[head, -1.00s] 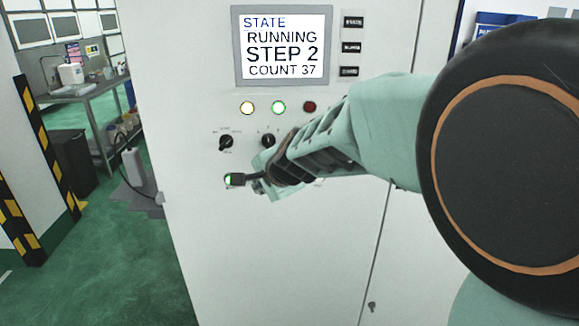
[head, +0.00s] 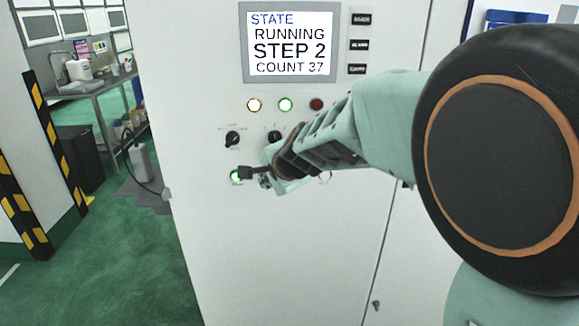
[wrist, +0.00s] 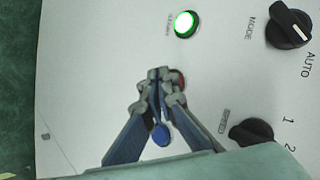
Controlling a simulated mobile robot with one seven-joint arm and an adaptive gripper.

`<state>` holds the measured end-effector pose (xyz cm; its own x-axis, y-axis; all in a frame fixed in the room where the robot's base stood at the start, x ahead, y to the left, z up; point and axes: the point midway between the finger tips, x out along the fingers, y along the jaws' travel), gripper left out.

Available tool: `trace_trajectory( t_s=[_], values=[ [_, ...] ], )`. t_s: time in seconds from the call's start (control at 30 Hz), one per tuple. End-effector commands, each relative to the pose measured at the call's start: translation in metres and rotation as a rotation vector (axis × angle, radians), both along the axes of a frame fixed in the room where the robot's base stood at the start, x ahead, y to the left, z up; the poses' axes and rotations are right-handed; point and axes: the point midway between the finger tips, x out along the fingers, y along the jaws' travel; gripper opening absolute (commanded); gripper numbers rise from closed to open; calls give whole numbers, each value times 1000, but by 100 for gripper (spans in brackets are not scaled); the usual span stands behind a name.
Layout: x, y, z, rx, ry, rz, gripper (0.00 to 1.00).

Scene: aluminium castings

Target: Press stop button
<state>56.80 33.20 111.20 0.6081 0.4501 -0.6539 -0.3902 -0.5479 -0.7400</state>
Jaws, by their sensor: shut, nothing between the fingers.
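In the wrist view a red button (wrist: 179,79) shows only in part behind the tips of my gripper (wrist: 160,76). The gripper is shut and empty, its fingertips overlapping the red button in the picture. I cannot tell whether they touch it. In the head view my gripper (head: 246,172) is in front of the cabinet's lower controls, just right of a lit green button (head: 236,176), and the red button is hidden. The green button (wrist: 186,23) is fully in view above the fingers in the wrist view. A blue button (wrist: 160,134) shows between the fingers.
A MODE knob (wrist: 289,25) and a SPEED knob (wrist: 252,132) are on the same panel. Above are yellow, green and red lamps (head: 286,104) and a screen (head: 289,42) reading RUNNING, STEP 2, COUNT 37. Green floor (head: 120,270) is open at left.

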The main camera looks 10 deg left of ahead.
Motion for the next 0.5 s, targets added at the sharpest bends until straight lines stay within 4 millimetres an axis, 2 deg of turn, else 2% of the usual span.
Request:
trace_trajectory(
  t_s=[0.5],
  values=[
    [6, 1, 0, 0, -1, -1, 0]
  ],
)
